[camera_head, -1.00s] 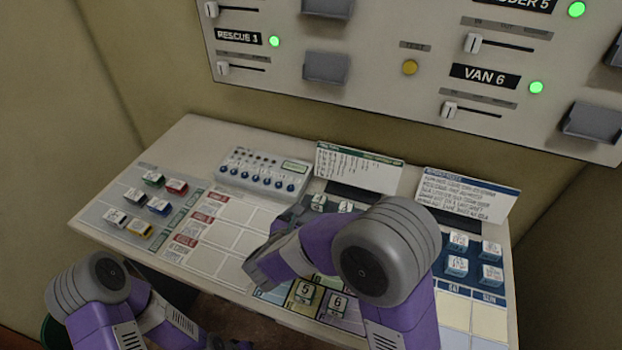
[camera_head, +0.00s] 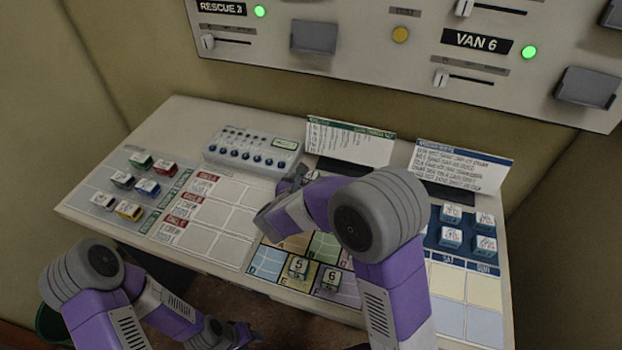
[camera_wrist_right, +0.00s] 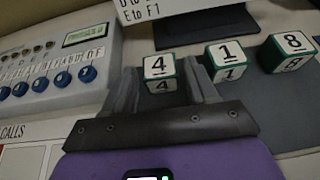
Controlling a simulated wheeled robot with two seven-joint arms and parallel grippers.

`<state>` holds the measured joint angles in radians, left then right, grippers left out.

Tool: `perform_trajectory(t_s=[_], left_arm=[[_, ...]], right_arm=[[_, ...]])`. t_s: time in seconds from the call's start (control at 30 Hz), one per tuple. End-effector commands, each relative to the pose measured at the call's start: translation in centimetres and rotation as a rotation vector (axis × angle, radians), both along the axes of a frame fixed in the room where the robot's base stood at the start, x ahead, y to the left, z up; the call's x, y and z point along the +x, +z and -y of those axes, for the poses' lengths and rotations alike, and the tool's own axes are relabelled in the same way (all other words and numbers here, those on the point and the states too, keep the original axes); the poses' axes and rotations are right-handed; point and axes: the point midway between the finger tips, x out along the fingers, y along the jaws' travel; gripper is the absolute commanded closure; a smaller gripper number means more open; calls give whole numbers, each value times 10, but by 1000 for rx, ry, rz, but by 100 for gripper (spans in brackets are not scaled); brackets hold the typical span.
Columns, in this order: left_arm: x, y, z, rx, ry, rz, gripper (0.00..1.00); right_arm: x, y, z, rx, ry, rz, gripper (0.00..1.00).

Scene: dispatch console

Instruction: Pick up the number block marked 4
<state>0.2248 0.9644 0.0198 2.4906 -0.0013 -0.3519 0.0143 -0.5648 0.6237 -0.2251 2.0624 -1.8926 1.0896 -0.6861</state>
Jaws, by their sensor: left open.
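The white block marked 4 (camera_wrist_right: 158,68), with green edges, stands on the dark panel in the right wrist view. A 4 shows on both its top and front faces. My right gripper (camera_wrist_right: 163,90) is open, with one finger on each side of the block's near part; I see gaps beside it and cannot tell any contact. In the head view my right arm mostly hides this spot. My left gripper (camera_head: 243,334) is open and low, in front of the console, apart from the blocks.
Right of the 4 stand the blocks marked 1 (camera_wrist_right: 227,52) and 8 (camera_wrist_right: 290,45). A knob box (camera_wrist_right: 60,65) is close on the left. Upright cards (camera_head: 350,142) stand behind.

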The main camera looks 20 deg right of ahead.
Motion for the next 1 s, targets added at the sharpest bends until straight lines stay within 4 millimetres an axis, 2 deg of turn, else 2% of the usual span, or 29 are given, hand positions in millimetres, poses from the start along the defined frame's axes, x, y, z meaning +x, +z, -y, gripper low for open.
perform_trajectory(t_s=[0.03,0.2,0.3,0.57,1.0], left_arm=[[0,0,0,0,0,0,57],[0,0,0,0,0,0,57],[0,0,0,0,0,0,57],[0,3,0,0,0,0,57],[0,35,0,0,0,0,57]], right_arm=[[0,0,0,0,0,0,51],[0,0,0,0,0,0,77],[0,0,0,0,0,0,87],[0,7,0,1,0,2,88],[0,88,0,3,-1,3,88]])
